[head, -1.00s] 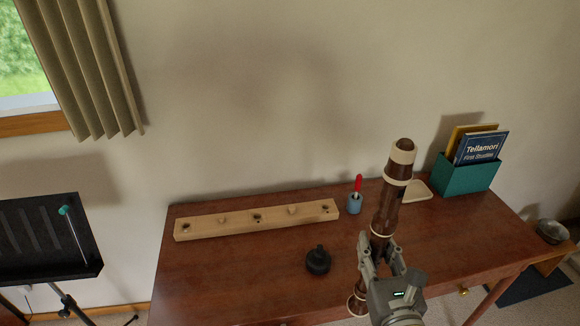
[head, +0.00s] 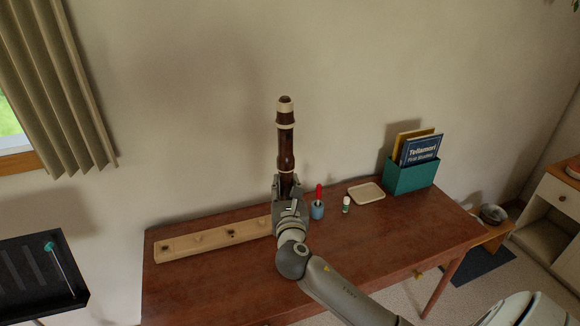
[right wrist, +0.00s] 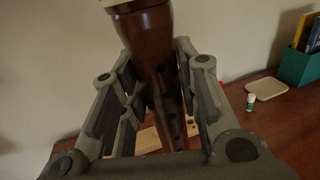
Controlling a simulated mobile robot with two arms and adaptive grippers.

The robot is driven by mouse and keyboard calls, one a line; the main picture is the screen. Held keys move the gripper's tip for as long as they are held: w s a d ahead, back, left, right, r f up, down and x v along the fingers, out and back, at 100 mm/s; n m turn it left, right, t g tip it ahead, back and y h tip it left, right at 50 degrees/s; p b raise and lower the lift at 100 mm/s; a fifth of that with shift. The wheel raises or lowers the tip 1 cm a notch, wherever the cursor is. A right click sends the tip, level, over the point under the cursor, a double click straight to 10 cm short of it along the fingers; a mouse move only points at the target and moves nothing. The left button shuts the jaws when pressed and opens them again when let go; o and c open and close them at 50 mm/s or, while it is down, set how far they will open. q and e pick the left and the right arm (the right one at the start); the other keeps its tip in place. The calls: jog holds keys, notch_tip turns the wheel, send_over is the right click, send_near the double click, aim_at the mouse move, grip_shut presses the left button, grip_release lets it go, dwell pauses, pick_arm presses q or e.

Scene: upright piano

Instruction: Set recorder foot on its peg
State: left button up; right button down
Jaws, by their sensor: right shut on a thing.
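The recorder also shows between the fingers in the right wrist view (right wrist: 160,60). The pale wooden peg board (head: 180,246) lies along the back left of the table, with short pegs and dark holes. Its right end is behind my gripper in the head view; a bit shows below the recorder in the right wrist view (right wrist: 148,142). The recorder's lower end is hidden, so I cannot tell whether it touches a peg. My left gripper is not in view.
A blue cup with a red-handled tool (head: 318,207), a small white-and-green bottle (head: 346,205), a cream tray (head: 367,193) and a teal box of books (head: 410,176) stand right of the gripper. A music stand (head: 40,275) is at far left. The table's front left (head: 205,290) is clear.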

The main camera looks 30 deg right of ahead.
jog(key=shift+w+d+r+m+g+h+p, duration=0.2)
jog(key=shift+w+d+r, duration=0.15)
jog(key=shift+d, duration=0.2)
jog(key=shift+w+d+r+m+g+h+p, duration=0.1)
jog(key=shift+w+d+r+h, duration=0.15)
jog(key=shift+d, duration=0.25)
jog(key=shift+w+d+r, duration=0.1)
jog(key=shift+d, duration=0.05)
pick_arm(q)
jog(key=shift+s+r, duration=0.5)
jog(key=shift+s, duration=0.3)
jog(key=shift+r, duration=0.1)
pick_arm(e)
jog(key=shift+p, duration=0.4)
pick_arm(q)
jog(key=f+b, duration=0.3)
jog(key=b, duration=0.1)
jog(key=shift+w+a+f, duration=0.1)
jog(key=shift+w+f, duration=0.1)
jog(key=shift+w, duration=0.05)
pick_arm(e)
notch_tip(320, 180, down, 6)
jog(key=shift+r, duration=0.1)
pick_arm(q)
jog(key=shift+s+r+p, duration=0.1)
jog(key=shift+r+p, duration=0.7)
